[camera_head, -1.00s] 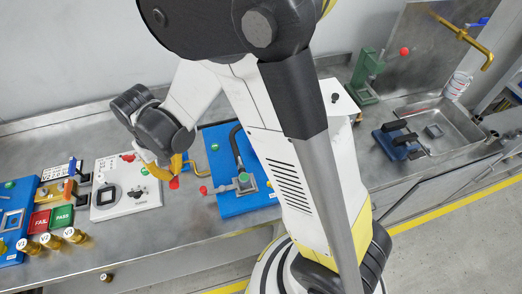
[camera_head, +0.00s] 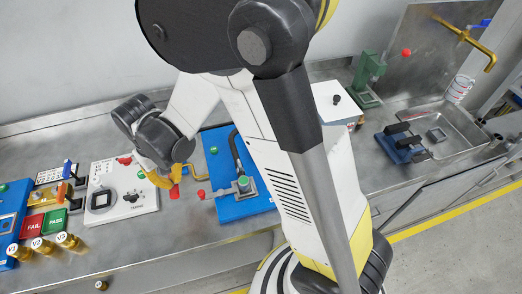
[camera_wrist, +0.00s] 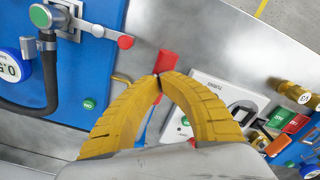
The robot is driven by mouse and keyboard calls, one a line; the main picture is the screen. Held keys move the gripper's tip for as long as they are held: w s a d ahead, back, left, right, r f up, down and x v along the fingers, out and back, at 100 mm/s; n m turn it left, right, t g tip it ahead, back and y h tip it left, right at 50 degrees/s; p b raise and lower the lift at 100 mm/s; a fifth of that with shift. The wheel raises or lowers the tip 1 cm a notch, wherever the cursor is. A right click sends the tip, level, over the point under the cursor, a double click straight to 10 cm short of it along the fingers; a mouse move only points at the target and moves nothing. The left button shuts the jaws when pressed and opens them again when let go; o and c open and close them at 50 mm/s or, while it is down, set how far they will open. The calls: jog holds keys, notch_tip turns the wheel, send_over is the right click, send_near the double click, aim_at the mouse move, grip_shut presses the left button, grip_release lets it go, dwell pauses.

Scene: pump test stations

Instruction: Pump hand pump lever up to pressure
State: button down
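My gripper (camera_wrist: 158,76) has two yellow ribbed fingers whose tips come together over a red handle (camera_wrist: 168,64). The handle lies beneath the tips and sticks out past them; I cannot tell whether the tips pinch it. A blue strip, perhaps the lever's shaft, shows partly between the fingers. In the head view my gripper (camera_head: 166,178) points down at the bench, and a bit of the red handle (camera_head: 174,191) shows beside it. A blue board (camera_wrist: 92,66) carries a valve with a green cap (camera_wrist: 42,16), a black hose and a lever with a red ball (camera_wrist: 125,42).
A white panel (camera_head: 137,201) lies close to my gripper. Red FAIL (camera_head: 32,226) and green PASS (camera_head: 55,221) pads and several brass valve pieces stand at the left. A metal sink (camera_head: 472,133) is at the right. Bare bench lies in front.

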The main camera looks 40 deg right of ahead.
notch_tip(320, 180, up, 10)
jog(key=p, duration=0.6)
dwell(0.4)
jog(key=shift+f+b, duration=4.45)
jog(key=shift+f, duration=1)
jog(key=shift+r, duration=0.2)
notch_tip(320, 180, up, 11)
jog(key=p, duration=0.7)
jog(key=shift+f+p, duration=0.2)
jog(key=shift+p, duration=0.2)
jog(key=shift+r, duration=0.1)
